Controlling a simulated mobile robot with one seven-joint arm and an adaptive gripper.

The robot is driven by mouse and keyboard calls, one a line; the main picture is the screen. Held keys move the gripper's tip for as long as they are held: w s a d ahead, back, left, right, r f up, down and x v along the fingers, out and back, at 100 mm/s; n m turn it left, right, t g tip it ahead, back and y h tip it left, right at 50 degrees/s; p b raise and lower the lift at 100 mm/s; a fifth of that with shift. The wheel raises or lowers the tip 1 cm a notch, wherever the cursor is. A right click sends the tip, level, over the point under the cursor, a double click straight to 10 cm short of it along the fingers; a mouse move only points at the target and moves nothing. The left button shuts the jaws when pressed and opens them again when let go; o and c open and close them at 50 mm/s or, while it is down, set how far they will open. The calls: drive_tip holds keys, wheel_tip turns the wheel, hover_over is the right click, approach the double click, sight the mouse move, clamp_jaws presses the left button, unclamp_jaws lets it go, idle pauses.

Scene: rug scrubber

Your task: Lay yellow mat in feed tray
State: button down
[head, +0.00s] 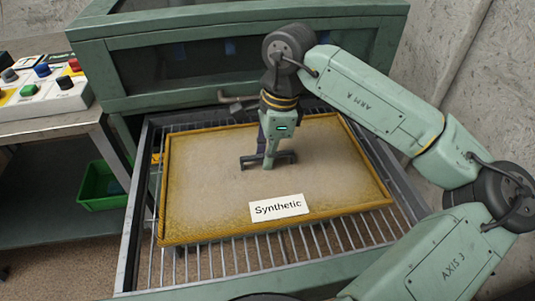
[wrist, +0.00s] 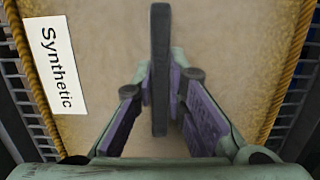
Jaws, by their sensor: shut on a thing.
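The yellow mat (head: 215,165) is a beige, worn panel with a yellow corded edge and a white "Synthetic" label (head: 278,207). It lies flat over the slatted feed tray (head: 133,215), within the tray's frame; I cannot tell whether it rests on the slats or hangs just above them. My gripper (head: 268,160) points down at the mat's middle, shut on its dark bar handle. In the wrist view, the handle (wrist: 160,25) runs between the purple-padded fingers of my gripper (wrist: 162,88), with the mat (wrist: 225,50) and its label below.
Bare slats (head: 285,245) show in front of the mat. A green cabinet with a dark window (head: 185,60) stands behind the tray. At left are a button panel (head: 45,88) on a metal table and a green bin (head: 103,187) below. A concrete wall is at right.

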sight(276, 153)
drive_tip(key=shift+f, duration=0.5)
drive_tip(key=shift+f, duration=0.15)
drive_tip(key=c, duration=1.6)
unclamp_jaws()
drive_tip(key=shift+c, duration=0.2)
wheel_tip(276, 153, up, 12)
drive_tip(key=d+b, duration=0.1)
drive_tip(key=shift+w+d+b, duration=0.15)
drive_tip(key=shift+d+b, duration=0.25)
